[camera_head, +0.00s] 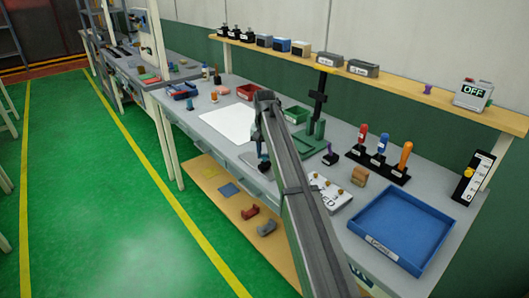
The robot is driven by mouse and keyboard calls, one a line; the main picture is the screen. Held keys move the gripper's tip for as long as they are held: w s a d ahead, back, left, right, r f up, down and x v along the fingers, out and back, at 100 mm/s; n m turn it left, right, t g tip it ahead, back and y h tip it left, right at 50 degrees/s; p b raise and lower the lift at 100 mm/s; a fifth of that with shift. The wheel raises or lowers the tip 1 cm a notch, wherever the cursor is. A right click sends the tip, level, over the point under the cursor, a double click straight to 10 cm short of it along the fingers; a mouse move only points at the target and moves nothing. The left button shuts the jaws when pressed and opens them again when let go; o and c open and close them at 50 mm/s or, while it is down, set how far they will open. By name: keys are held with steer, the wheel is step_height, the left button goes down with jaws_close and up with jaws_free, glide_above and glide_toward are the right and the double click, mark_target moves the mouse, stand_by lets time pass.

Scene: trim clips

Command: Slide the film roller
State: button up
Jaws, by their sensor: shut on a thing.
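My gripper (263,162) is over the front part of the workbench, just right of a white sheet (231,123) lying flat on the bench. My arm comes up from the bottom of the picture and hides much of the area around the gripper. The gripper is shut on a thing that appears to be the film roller. The roller is mostly hidden by the gripper and too small to make out clearly. I cannot tell whether it touches the sheet or the bench top.
A green stand (314,137) is right of my arm. A red bin (247,91) and a green bin (297,114) sit behind the sheet. A screwdriver rack (372,168), a white block with brass knobs (329,193) and a blue tray (401,228) occupy the right side.

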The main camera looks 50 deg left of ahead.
jaws_close()
steer(key=a, duration=1)
steer(key=shift+a, duration=0.3)
steer(key=shift+o, duration=2)
jaws_free()
steer(key=o, duration=0.4)
steer(key=shift+c, duration=0.2)
steer(key=shift+r, duration=0.1)
